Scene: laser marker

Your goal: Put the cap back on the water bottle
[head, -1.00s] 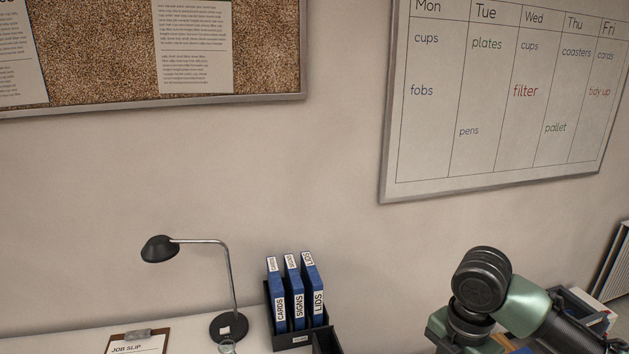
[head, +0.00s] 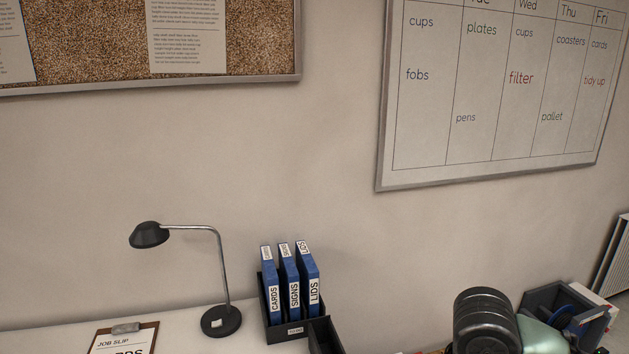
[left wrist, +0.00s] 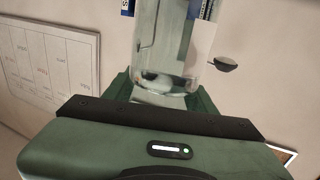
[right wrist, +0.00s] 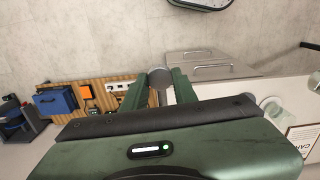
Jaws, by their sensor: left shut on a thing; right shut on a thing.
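The clear water bottle (left wrist: 158,45) shows in the left wrist view between the green fingers of my left gripper (left wrist: 165,98), which is shut on it. The bottle runs up out of the top of that picture, so its far end is hidden. In the right wrist view my right gripper (right wrist: 159,90) is shut on a small grey round piece that looks like the cap (right wrist: 158,77). Neither gripper, nor the bottle or cap, shows in the head view. I cannot tell how far apart bottle and cap are.
A black desk lamp (head: 221,318), a clipboard (head: 150,338) and a black file holder (head: 290,331) with blue binders stand on the desk. A slatted wooden board (right wrist: 119,97) and a blue box (right wrist: 54,102) show in the right wrist view.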

